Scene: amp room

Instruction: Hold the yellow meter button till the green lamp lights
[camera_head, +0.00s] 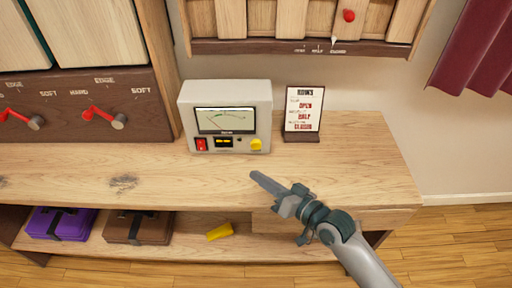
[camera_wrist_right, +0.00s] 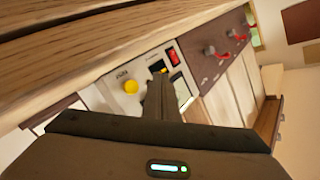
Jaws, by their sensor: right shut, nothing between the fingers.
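The cream meter box (camera_head: 264,120) stands on the wooden bench with its dial (camera_head: 225,120) facing me. The yellow button (camera_head: 256,144) is at the lower right of its front, and a red switch (camera_head: 201,144) is at the lower left. My right gripper (camera_head: 256,176) is shut and empty, in front of and below the button, apart from it. In the right wrist view the yellow button (camera_wrist_right: 131,87) shows beside the shut fingers (camera_wrist_right: 160,95). I cannot make out a lit green lamp on the meter. My left gripper is not in view.
A card (camera_head: 303,110) on a dark stand is right of the meter. Panels with red-handled levers (camera_head: 103,115) are at the left. The shelf below holds a purple case (camera_head: 58,223), a brown case (camera_head: 138,227) and a yellow block (camera_head: 220,232). The bench's right end is clear.

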